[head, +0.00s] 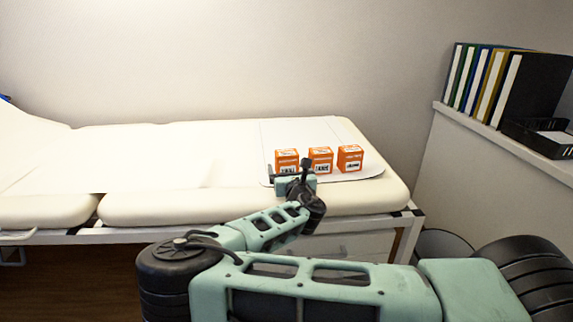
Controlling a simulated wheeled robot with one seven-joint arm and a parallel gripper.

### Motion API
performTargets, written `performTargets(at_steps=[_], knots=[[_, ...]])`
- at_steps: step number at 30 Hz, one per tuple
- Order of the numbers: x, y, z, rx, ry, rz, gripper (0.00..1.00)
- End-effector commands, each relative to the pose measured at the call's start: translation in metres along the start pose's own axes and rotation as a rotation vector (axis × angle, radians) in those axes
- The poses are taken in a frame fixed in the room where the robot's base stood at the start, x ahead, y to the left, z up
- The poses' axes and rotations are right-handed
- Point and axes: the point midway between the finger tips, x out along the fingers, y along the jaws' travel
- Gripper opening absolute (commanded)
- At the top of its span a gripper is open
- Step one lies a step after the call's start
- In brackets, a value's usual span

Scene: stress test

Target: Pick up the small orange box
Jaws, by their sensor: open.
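Three small orange boxes with white labels stand side by side on a white sheet or board on the padded couch: a left box (287,160), a middle box (320,159) and a right box (350,158). They look alike and upright. My gripper (292,174) is at the near side of the left box, partly in front of its lower part. It is open. Whether it touches the box I cannot tell. Nothing shows held in it, though my own wrist hides part of the view.
The cream padded couch (160,207) runs along the wall, with free room left of the boxes. A white shelf (510,143) at right holds several binders (487,80) and a black tray (540,137). A dark round bin (441,246) stands below it.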

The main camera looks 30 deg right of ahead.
Motion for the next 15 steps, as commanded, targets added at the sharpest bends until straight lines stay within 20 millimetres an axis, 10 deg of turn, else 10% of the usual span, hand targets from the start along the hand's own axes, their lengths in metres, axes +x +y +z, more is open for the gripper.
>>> performTargets(at_steps=[15], knots=[[0.058,-0.004,0.000,0.003,0.000,-0.002,0.89]])
